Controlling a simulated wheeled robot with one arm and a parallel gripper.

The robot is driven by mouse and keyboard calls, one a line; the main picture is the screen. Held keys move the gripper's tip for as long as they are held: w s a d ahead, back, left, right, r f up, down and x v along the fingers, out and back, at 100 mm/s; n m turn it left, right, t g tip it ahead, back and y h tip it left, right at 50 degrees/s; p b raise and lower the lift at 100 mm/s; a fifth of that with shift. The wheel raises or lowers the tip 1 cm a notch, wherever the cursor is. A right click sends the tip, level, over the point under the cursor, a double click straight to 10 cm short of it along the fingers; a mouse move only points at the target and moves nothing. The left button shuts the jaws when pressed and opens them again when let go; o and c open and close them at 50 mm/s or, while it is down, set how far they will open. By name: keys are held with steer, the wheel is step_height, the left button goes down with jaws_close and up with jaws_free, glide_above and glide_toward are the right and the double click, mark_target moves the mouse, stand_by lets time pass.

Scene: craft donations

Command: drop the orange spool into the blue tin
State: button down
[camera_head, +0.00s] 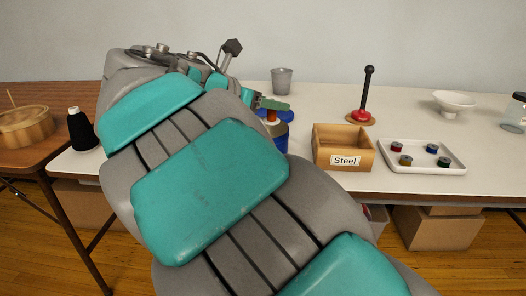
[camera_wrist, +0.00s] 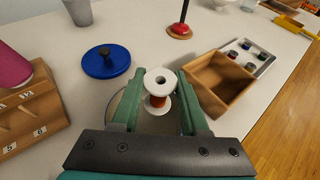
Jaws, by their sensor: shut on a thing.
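The orange spool (camera_wrist: 158,101) has white flanges and orange thread. It is upright between the two green fingers of my gripper (camera_wrist: 159,92), which is shut on it. In the head view the spool (camera_head: 271,115) shows as a small orange patch below my gripper (camera_head: 270,104). The blue tin (camera_head: 281,138) stands on the white table just below it, partly hidden by my arm. In the wrist view a round rim, apparently the tin's (camera_wrist: 113,105), shows beneath the spool, mostly covered by the fingers. I cannot tell the exact height of the spool over it.
A blue lid (camera_wrist: 106,65) with a black knob lies beyond the tin. An open wooden box labelled "Steel" (camera_head: 345,159) stands right of it, then a white tray (camera_head: 421,167) with several small spools. A red-based post (camera_head: 364,112) and a grey cup (camera_head: 282,80) stand behind.

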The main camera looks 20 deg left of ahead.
mark_target(268, 116)
steer(key=shift+f+b, duration=1.65)
steer(key=shift+b, duration=0.2)
steer(key=shift+r, duration=0.1)
steer(key=shift+c, duration=1.7)
jaws_free()
steer(key=shift+s, duration=0.1)
steer(key=p+v, duration=0.1)
steer(key=v, duration=0.6)
steer(key=shift+s+a, duration=0.15)
steer(key=shift+s, duration=0.1)
steer(key=shift+r, duration=0.15)
